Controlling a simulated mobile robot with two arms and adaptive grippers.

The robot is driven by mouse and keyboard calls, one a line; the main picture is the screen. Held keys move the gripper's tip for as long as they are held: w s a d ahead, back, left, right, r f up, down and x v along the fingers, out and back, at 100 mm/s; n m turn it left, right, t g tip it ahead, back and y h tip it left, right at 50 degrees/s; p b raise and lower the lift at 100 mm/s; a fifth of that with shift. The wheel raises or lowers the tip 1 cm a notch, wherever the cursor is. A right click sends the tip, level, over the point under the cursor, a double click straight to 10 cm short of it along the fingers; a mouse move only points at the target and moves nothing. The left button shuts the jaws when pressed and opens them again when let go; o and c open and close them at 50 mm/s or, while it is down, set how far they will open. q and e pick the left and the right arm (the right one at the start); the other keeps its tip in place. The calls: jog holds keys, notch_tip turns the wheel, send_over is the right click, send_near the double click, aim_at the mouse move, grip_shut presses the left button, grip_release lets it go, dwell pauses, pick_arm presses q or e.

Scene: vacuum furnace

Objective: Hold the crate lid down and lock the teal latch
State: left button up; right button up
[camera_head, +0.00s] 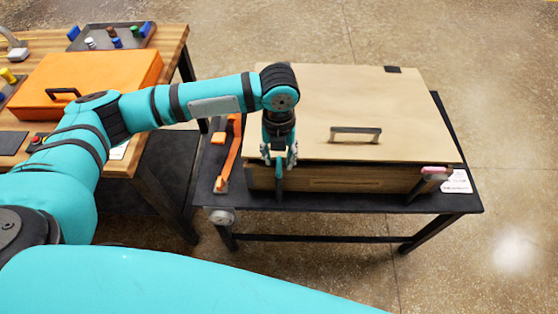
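The wooden crate (345,179) stands on a dark table, with its light wood lid (355,95) lying down over it. The lid has a dark handle (355,131). My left gripper (279,162) points down at the crate's front left edge. A narrow teal piece (279,181), which looks like the teal latch, shows below and between its fingers against the crate front. The gripper covers the latch's upper part, so I cannot tell whether it grips it or whether the latch is locked. A pink-topped latch (433,172) is at the front right. My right gripper is out of view.
An orange bar-like tool (229,152) lies left of the crate on the dark table (350,201). A white label (456,182) is at the right. A wooden bench (176,42) at left holds an orange case (115,72) and a tray. The floor at right is clear.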

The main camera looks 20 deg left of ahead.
aim_at(279, 165)
pick_arm(q)
jog(key=shift+f, duration=1.4)
jog(key=shift+c, duration=0.4)
grip_shut()
